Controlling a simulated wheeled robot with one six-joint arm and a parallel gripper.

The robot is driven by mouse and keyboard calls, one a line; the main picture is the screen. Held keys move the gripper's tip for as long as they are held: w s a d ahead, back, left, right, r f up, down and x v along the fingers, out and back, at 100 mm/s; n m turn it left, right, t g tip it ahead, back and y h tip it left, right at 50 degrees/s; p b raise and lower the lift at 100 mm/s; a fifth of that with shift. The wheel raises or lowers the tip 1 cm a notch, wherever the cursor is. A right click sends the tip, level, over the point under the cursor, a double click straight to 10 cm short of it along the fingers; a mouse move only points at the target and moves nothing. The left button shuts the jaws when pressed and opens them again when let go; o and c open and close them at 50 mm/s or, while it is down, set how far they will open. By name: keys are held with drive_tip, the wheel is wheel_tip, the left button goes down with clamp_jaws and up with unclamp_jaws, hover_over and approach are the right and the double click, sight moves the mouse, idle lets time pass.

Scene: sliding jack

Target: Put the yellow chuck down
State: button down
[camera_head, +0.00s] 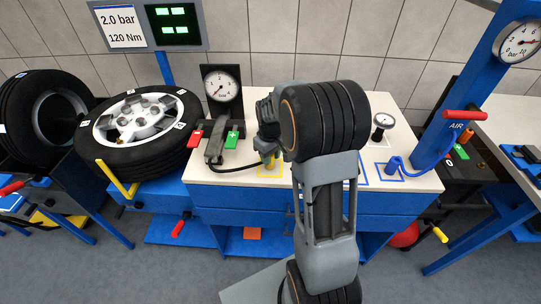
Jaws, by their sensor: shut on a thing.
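My gripper (267,150) points down over the left part of the white bench top (220,181), partly hidden by my own arm. It is shut on the yellow chuck (271,162), of which only a small part shows below the fingers. The chuck is at or just above a yellow square outline (262,175) on the bench top; I cannot tell whether it touches the surface. A black hose runs from the chuck left towards the gauge stand (223,100).
The gauge stand has a red block (195,139) and a green block (232,140). A tyre on a wheel (140,130) lies left of the bench.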

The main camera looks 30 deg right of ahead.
drive_tip(key=c, duration=0.8)
unclamp_jaws()
drive_tip(key=shift+f, duration=0.1)
drive_tip(key=shift+o, duration=0.2)
wheel_tip(320, 180, up, 11)
drive_tip(key=s+a+m+t, duration=0.1)
drive_tip(key=s+a, duration=0.3)
drive_tip(key=s, duration=0.4)
drive_tip(key=s+a+m+t, duration=0.2)
drive_tip(key=s+a, duration=0.3)
drive_tip(key=s, duration=0.3)
drive_tip(key=shift+a+t, duration=0.2)
drive_tip(key=shift+t, duration=0.2)
drive_tip(key=shift+s+r, duration=0.1)
drive_tip(key=shift+r, duration=0.1)
